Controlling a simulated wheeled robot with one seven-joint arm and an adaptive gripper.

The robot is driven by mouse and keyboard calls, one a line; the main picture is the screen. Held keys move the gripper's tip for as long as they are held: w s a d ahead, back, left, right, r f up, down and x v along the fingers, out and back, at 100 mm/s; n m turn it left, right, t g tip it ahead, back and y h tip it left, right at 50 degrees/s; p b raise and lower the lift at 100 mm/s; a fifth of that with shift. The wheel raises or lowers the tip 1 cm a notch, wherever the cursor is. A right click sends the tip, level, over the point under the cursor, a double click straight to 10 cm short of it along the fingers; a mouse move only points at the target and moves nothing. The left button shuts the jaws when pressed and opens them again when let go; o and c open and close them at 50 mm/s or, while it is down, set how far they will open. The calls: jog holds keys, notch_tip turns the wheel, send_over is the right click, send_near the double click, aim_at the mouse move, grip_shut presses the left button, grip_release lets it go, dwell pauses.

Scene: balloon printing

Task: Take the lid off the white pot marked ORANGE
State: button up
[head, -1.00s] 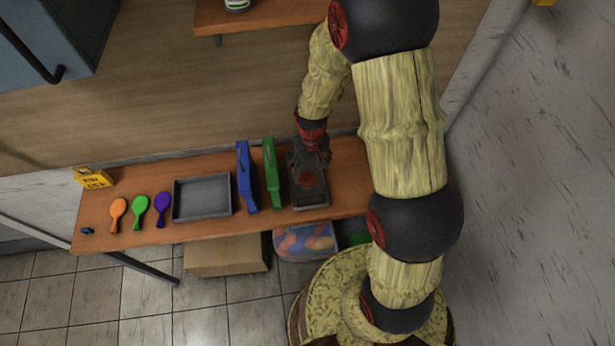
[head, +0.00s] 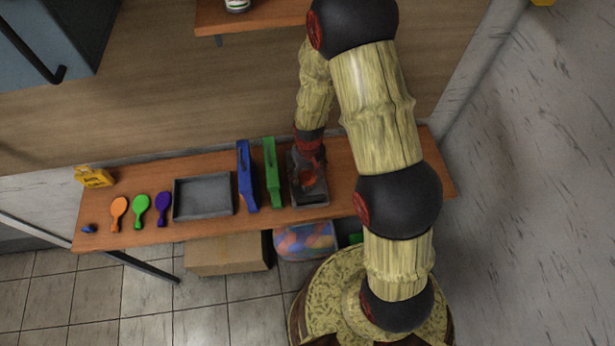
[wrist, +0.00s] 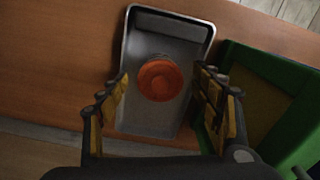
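A round orange, lid-like thing (wrist: 160,79) sits in a grey metal tray (wrist: 150,122) in the wrist view. It also shows in the head view (head: 308,178), at the right part of the wooden shelf. I see no white pot wall and no ORANGE marking, so I cannot tell whether this is the pot's lid. My gripper (wrist: 160,82) is open, with one finger on each side of the orange thing and gaps between. In the head view my gripper (head: 309,162) is over the back of the tray and partly hidden by my wrist.
A green upright holder (head: 271,172) stands close beside the tray, with a blue one (head: 245,175) beyond it. An empty grey tray (head: 203,197) and orange, green and purple balloon shapes lie farther left. A white-and-green container (head: 236,5) is on the upper shelf. The shelf's right end is clear.

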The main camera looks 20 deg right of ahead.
jog(key=c, duration=0.6)
